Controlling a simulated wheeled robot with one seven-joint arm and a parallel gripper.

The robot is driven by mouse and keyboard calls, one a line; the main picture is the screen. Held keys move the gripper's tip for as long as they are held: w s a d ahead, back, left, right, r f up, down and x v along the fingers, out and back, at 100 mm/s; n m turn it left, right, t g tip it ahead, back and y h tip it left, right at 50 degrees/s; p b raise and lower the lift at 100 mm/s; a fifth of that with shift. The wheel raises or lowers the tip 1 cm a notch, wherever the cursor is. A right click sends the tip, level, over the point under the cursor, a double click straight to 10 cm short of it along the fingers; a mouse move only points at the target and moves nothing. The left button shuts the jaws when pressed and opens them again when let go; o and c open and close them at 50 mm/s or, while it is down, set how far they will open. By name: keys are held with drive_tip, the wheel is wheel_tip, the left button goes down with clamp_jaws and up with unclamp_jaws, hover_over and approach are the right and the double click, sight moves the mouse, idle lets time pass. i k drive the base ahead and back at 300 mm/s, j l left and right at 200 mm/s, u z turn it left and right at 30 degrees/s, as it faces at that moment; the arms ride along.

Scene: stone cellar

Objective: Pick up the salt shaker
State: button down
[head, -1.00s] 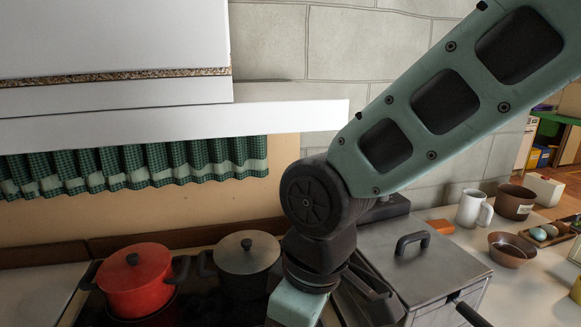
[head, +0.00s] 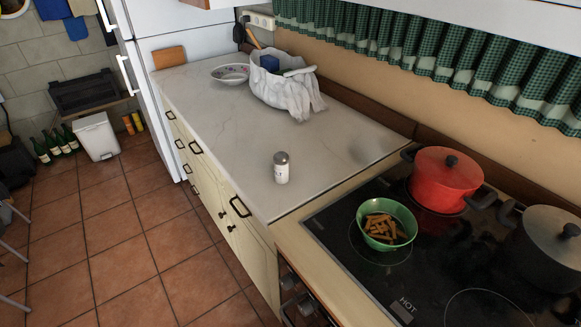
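The salt shaker (head: 281,168) stands upright on the pale marble-like counter, near its front edge and to the left of the stove. It has a white body with a small dark mark and a grey metal cap. Nothing touches it. My gripper is not in view in the head view now, so I cannot see whether it is open or shut.
A green bowl of brown sticks (head: 387,226) and a red pot (head: 444,180) stand on the black stove (head: 340,215). A cloth-draped basin (head: 283,85) and a patterned plate (head: 230,73) sit farther back. The counter (head: 215,115) around the shaker is clear.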

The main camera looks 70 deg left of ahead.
sight(281, 159)
drive_tip(key=k+l+u, duration=0.1)
drive_tip(key=k+u, duration=0.4)
drive_tip(key=u, duration=1.5)
drive_tip(key=z, duration=0.6)
drive_tip(key=i+j+z, duration=0.15)
drive_tip(key=j, duration=0.35)
drive_tip(key=i+j+z, duration=0.15)
drive_tip(key=j, duration=0.4)
drive_tip(key=i+j+z, duration=0.15)
drive_tip(key=j, duration=0.4)
drive_tip(key=i+j+z, duration=0.15)
drive_tip(key=j, duration=0.4)
drive_tip(key=i+j+z, duration=0.15)
drive_tip(key=j, duration=0.45)
drive_tip(key=i+j+z, duration=0.2)
drive_tip(key=j, duration=0.4)
drive_tip(key=k+l, duration=0.05)
